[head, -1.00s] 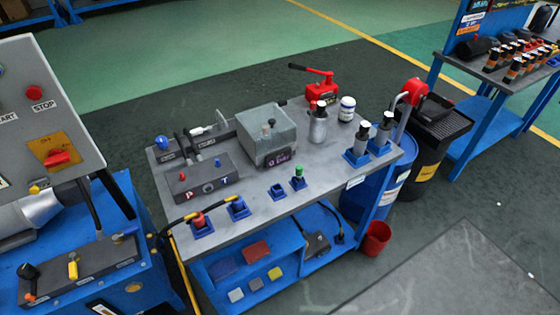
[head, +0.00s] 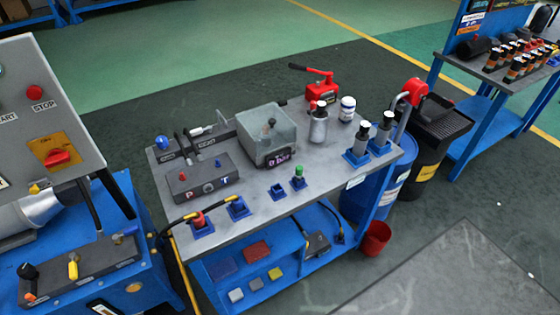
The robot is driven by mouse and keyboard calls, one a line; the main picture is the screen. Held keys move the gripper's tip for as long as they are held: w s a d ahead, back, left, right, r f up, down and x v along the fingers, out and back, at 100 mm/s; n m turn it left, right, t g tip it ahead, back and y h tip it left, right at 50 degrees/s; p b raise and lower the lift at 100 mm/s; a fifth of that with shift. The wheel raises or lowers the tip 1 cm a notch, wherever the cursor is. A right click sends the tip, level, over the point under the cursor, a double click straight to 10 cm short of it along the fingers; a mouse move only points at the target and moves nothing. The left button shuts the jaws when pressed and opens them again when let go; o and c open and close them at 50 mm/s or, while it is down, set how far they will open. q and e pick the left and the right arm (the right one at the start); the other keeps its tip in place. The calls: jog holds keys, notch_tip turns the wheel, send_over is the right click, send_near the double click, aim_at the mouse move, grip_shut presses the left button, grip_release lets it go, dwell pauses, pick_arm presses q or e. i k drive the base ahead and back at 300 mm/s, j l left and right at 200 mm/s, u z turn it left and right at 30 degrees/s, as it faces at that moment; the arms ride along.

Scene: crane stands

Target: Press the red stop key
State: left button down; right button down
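The red stop key (head: 34,92) is a round red button on the sloped grey control panel (head: 75,120) at the left edge of the head view. A label reading STOP sits just below it. Part of a START label shows at the picture's left edge. A red rotary switch (head: 58,157) on a yellow plate labelled ON is lower on the same panel. Neither of my grippers is in view.
A blue hydraulic unit (head: 125,265) with hoses stands below the panel. A grey-topped blue cart (head: 265,205) with a grey box, bottles and fittings fills the middle. A blue drum and black bin stand right of it. Green floor behind is clear.

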aim_at(34, 93)
jog(key=u, duration=1.85)
